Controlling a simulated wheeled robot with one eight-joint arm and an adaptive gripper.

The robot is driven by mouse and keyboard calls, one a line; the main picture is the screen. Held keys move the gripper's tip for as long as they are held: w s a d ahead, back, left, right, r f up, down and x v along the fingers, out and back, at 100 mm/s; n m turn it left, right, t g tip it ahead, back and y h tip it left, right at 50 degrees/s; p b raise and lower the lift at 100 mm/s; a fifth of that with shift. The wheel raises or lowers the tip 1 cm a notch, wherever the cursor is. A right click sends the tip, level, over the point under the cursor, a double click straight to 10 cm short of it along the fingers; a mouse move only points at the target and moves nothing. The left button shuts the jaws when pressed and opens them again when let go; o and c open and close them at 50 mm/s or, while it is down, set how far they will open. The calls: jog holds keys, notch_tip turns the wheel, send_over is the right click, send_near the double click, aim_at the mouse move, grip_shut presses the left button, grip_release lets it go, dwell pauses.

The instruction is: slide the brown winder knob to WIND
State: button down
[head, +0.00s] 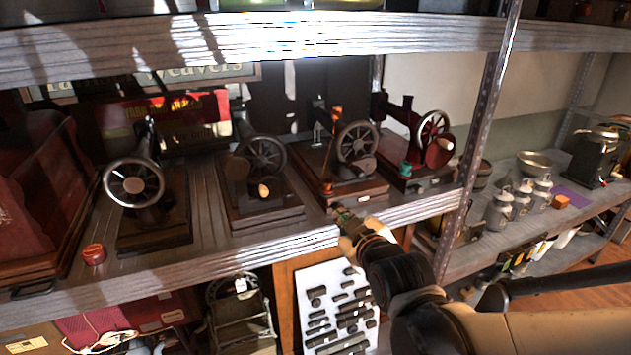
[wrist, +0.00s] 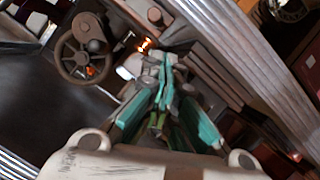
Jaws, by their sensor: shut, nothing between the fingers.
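A dark sewing machine with a spoked handwheel (head: 357,142) stands on a wooden base on the shelf. A small orange-brown piece (head: 327,188) sits near the front left of that base. It may be the winder knob, but it is too small to be sure, and no WIND mark can be read. My gripper (head: 338,211) is shut and empty at the shelf's front edge, just below this piece. In the wrist view my closed fingertips (wrist: 160,62) are beside a small glowing orange spot (wrist: 144,45), with a handwheel (wrist: 84,58) to the left. Contact cannot be told.
Other sewing machines stand on both sides, one with a red body and handwheel (head: 433,130) to the right, one with a pale-hubbed handwheel (head: 134,183) at left. A metal shelf post (head: 478,130) rises right of my gripper.

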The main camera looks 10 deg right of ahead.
jog(key=shift+n+t, duration=0.6)
jog(key=x, duration=0.8)
jog(key=b+x, duration=0.1)
jog(key=x, duration=0.2)
jog(key=shift+w+r, duration=0.3)
jog(key=shift+w, duration=0.15)
jog(key=shift+s+d+f+b, duration=0.1)
jog(key=shift+d+f+b, duration=0.2)
jog(key=shift+d+f, duration=0.35)
jog(key=shift+f, duration=0.25)
